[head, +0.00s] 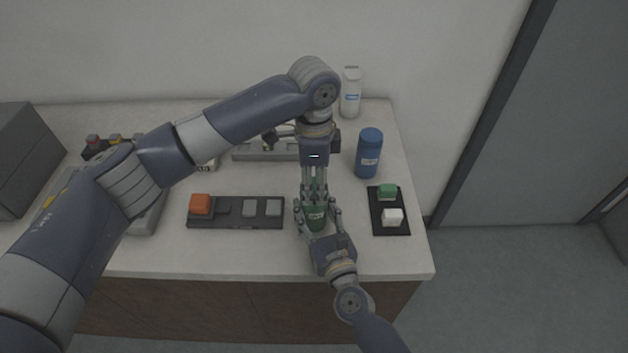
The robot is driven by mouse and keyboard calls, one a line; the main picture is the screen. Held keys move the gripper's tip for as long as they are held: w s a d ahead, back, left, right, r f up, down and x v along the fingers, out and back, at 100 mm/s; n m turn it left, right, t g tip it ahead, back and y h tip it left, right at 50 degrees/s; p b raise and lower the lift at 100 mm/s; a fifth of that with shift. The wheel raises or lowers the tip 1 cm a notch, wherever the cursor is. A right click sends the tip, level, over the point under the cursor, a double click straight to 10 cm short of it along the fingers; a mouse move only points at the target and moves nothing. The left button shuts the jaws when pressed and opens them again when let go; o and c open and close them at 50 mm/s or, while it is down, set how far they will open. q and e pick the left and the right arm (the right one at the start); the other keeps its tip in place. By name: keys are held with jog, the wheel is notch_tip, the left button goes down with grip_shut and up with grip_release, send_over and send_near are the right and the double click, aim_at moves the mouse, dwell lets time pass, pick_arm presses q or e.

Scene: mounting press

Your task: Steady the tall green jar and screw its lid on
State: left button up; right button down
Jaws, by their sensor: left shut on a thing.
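The tall green jar (317,216) stands upright near the front of the counter, with a pale label on its side. My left gripper (315,193) points straight down over the jar's top and is shut on the lid, which its fingers mostly hide. I cannot tell how the lid sits on the jar's mouth. My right gripper (318,210) comes from the front at a low height, its fingers on either side of the jar. I cannot tell whether they press on it.
A dark tray (236,225) with an orange block and grey pieces lies to the left. A black tray (390,231) with green and white pieces lies right. A blue jar (369,153) and a white bottle (350,93) stand behind. A grey box (28,160) is far left.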

pick_arm(q)
jog(key=m, duration=0.3)
jog(key=o, duration=1.2)
jog(key=shift+o, duration=0.2)
jog(key=shift+r, duration=0.1)
notch_tip(320, 180, up, 12)
pick_arm(e)
jog(key=c, duration=0.7)
grip_release()
jog(key=shift+s, duration=0.1)
